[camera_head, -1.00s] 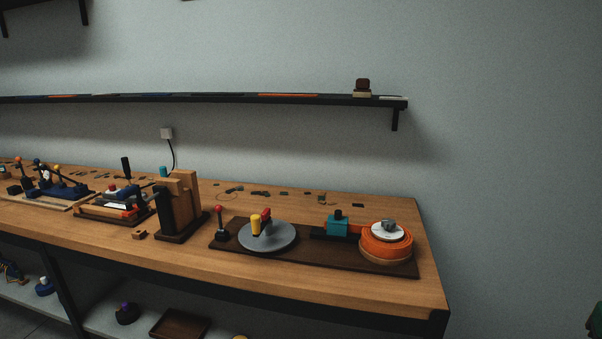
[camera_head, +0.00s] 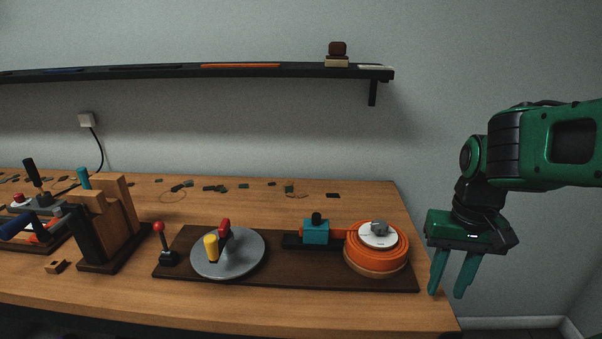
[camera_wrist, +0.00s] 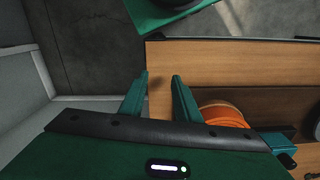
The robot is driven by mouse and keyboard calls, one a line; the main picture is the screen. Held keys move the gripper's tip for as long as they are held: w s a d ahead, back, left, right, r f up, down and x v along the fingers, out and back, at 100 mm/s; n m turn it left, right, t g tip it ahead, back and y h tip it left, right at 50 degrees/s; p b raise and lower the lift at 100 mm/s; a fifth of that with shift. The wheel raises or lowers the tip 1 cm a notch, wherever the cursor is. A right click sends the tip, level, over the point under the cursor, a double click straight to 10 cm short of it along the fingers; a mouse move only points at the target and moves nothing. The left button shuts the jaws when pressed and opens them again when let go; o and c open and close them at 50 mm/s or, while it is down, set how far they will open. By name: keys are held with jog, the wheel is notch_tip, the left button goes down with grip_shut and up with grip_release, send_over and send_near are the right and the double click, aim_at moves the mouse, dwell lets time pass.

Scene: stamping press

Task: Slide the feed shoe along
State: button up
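The feed shoe is probably the teal block (camera_head: 316,232) with a black knob, sitting on a short dark rail on the brown base board (camera_head: 290,276). An orange band runs from its right side to an orange round coil (camera_head: 372,250) with a white disc and grey knob on top. My green gripper (camera_head: 447,291) hangs fingers down at the bench's right end, right of the coil and apart from it. Its two teal fingers stand apart with nothing between them. In the wrist view the gripper (camera_wrist: 160,78) is over the bench edge, with the coil just right of the fingers.
A grey turntable (camera_head: 229,253) with yellow and red pegs stands left of the teal block, then a red-knobbed lever (camera_head: 161,243) and a wooden upright stand (camera_head: 112,222). Small dark parts lie along the back. A shelf (camera_head: 200,72) hangs above.

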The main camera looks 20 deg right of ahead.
jog(key=shift+d, duration=0.15)
jog(key=shift+w+r, duration=0.25)
jog(key=shift+r, duration=0.75)
jog(key=shift+n+h, duration=0.3)
jog(key=w+a+r, duration=0.1)
jog(key=w+r, duration=0.1)
jog(key=w, duration=0.1)
jog(key=w+a+r, duration=0.1)
jog(key=w+a, duration=0.1)
jog(key=w, duration=0.2)
jog(key=w+a+r, duration=0.1)
jog(key=w+r, duration=0.1)
jog(key=w, duration=0.2)
jog(key=shift+w+a+r, duration=0.1)
jog(key=shift+a+r, duration=0.2)
jog(key=w+a+r, duration=0.3)
jog(key=w+a, duration=0.3)
jog(key=w, duration=0.1)
notch_tip(320, 180, up, 3)
jog(key=n, duration=0.1)
send_over(316, 225)
jog(key=w, duration=0.1)
jog(key=shift+d+f, duration=0.2)
jog(key=shift+d, duration=0.1)
jog(key=shift+w+a+f, duration=0.1)
jog(key=shift+a, duration=0.05)
notch_tip(316, 225, down, 8)
jog(key=shift+r, duration=0.15)
grip_shut()
